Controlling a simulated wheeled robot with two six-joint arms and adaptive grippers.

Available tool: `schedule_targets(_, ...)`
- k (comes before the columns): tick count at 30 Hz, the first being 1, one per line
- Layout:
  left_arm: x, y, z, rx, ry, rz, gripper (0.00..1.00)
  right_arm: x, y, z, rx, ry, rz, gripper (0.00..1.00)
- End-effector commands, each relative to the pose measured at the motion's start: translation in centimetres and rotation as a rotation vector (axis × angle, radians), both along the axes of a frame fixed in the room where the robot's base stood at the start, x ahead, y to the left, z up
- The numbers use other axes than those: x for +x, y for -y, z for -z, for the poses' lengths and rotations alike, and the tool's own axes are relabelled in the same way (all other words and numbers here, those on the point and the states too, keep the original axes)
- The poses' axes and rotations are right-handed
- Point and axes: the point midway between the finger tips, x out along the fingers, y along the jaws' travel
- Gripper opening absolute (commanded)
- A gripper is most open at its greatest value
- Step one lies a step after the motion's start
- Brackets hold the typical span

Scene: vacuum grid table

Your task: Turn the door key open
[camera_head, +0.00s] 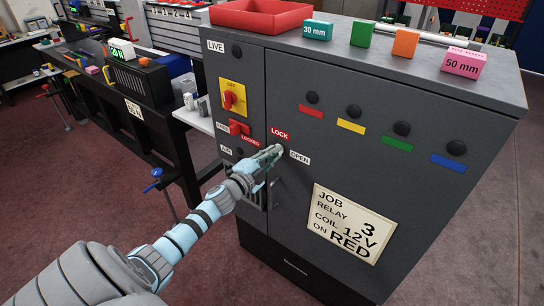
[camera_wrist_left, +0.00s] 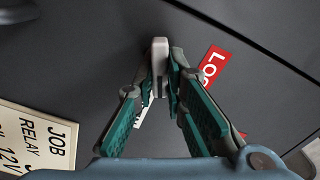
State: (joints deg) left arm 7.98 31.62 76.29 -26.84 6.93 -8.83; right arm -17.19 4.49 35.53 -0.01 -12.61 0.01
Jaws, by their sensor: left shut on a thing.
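The door key is a small pale grey piece (camera_wrist_left: 159,50) on the dark cabinet door. My left gripper (camera_head: 272,154) reaches it from the left in the head view. In the left wrist view, its green-padded fingers (camera_wrist_left: 161,85) are closed on the key, whose rounded end shows between the tips. In the head view the fingers mostly hide the key. A red LOCK label (camera_head: 279,134) is above the tips and a white OPEN label (camera_head: 299,157) is to their right. The key's exact angle is hard to tell. My right gripper is not in view.
The grey cabinet (camera_head: 410,75) carries a red tray (camera_head: 262,16) and several coloured blocks on top. A yellow switch plate (camera_head: 233,98) and red lever (camera_head: 238,128) sit left of the key. A job card (camera_head: 350,224) is below right. A dark door handle is partly hidden under my gripper.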

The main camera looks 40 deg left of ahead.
Motion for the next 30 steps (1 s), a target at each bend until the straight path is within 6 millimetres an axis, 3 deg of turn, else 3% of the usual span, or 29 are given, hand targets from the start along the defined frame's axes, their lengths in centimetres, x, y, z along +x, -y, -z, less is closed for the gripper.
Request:
schedule_targets(12, 0.16, -0.01, -0.30, 0.258, 0.002, 0.000, 0.00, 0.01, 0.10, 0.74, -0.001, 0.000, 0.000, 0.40)
schedule_targets(30, 0.18, -0.04, -0.43, 0.316, 0.002, -0.001, 0.00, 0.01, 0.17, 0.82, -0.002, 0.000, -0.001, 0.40)
